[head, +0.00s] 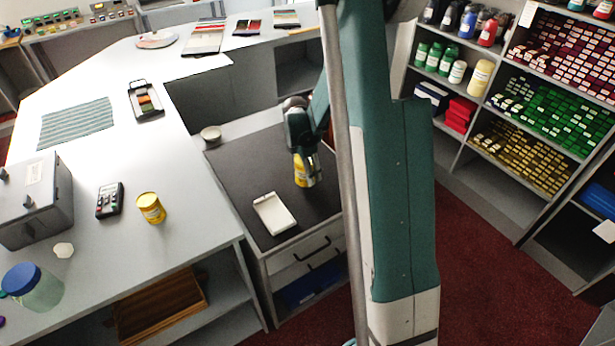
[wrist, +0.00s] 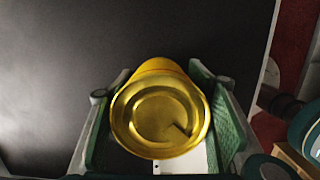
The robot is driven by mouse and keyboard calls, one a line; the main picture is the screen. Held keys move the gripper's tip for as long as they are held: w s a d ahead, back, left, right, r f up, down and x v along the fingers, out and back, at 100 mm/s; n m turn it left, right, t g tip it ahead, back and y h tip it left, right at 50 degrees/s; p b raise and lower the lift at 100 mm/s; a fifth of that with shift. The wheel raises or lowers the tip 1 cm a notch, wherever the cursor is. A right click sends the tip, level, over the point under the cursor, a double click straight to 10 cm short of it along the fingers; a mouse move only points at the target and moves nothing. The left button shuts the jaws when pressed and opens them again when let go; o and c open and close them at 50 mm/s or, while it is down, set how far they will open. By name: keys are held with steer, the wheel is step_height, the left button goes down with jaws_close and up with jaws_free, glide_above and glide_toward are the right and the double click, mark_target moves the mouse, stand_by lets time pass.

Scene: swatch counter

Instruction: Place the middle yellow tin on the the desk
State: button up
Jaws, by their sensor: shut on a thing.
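My gripper (head: 303,160) is over the right part of the dark-topped desk (head: 240,180), pointing down. It is shut on a yellow tin (head: 300,176), whose lower part shows below the fingers. In the wrist view the tin (wrist: 160,112) sits between the two green finger pads, its round gold end facing the camera. I cannot tell whether the tin touches the desk top. A second yellow tin (head: 150,208) stands on the pale counter (head: 150,255) to the left, beside a calculator.
A white tray (head: 273,213) lies on the desk near its front edge, and a small bowl (head: 211,134) is near its back left corner. The desk's left middle is clear. A calculator (head: 110,200), grey box (head: 35,200) and blue-lidded jar (head: 35,287) stand on the counter.

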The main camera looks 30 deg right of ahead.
steer(key=shift+f, duration=1.2)
steer(key=shift+f+b, duration=0.2)
steer(key=shift+b, duration=0.1)
steer(key=o, duration=1.2)
steer(key=shift+r, duration=0.15)
steer(key=shift+a+r+p, duration=0.3)
steer(key=shift+r, duration=1.7)
steer(key=shift+a+r+p, duration=0.3)
steer(key=shift+r+p, duration=0.05)
steer(key=shift+r, duration=1.65)
steer(key=shift+a+r+p, duration=0.3)
steer(key=shift+r, duration=1.7)
steer(key=shift+r, duration=0.1)
